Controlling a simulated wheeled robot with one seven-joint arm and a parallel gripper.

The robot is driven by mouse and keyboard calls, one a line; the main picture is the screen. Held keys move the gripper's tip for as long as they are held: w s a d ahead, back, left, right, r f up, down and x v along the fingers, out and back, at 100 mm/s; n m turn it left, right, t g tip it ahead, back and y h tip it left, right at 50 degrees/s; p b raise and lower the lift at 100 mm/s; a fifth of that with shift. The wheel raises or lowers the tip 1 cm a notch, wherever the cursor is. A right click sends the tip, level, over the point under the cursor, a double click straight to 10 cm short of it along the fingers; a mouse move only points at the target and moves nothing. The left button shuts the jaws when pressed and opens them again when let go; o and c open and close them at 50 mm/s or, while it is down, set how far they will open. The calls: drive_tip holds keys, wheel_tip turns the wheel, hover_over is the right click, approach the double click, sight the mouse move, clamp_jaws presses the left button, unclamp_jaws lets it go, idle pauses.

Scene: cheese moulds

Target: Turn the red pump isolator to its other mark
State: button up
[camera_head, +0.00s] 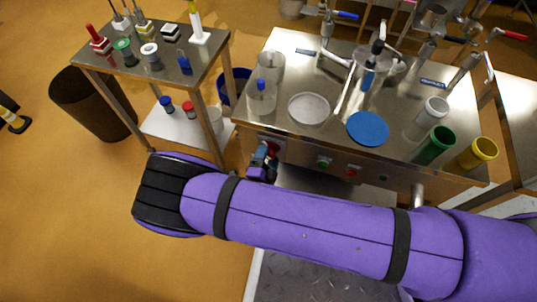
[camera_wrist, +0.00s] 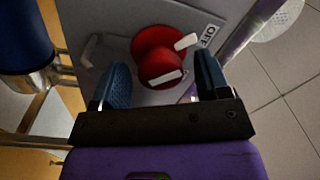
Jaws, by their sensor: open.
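The red pump isolator (camera_wrist: 158,61) is on the grey panel in the wrist view, a round red base with a red knob in front. One white bar lies across the knob and another white mark sits at the upper right of the base, close to the OFF label (camera_wrist: 209,36). No other label is readable. My gripper (camera_wrist: 162,78) is open, with a blue-padded finger on each side of the knob and a gap showing on both sides. In the head view the isolator (camera_head: 273,147) is partly hidden by my gripper (camera_head: 264,163) at the table's front panel.
Right of the isolator on the front panel are a green button (camera_head: 323,162) and a red button (camera_head: 353,172). The steel table (camera_head: 300,141) above bears a blue disc (camera_head: 368,129), cups and pipework. A side table (camera_head: 165,80) stands left.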

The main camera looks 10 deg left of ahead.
drive_tip(key=s, duration=1)
drive_tip(key=shift+a+f, duration=0.25)
drive_tip(key=shift+a, duration=0.1)
drive_tip(key=shift+r, duration=0.1)
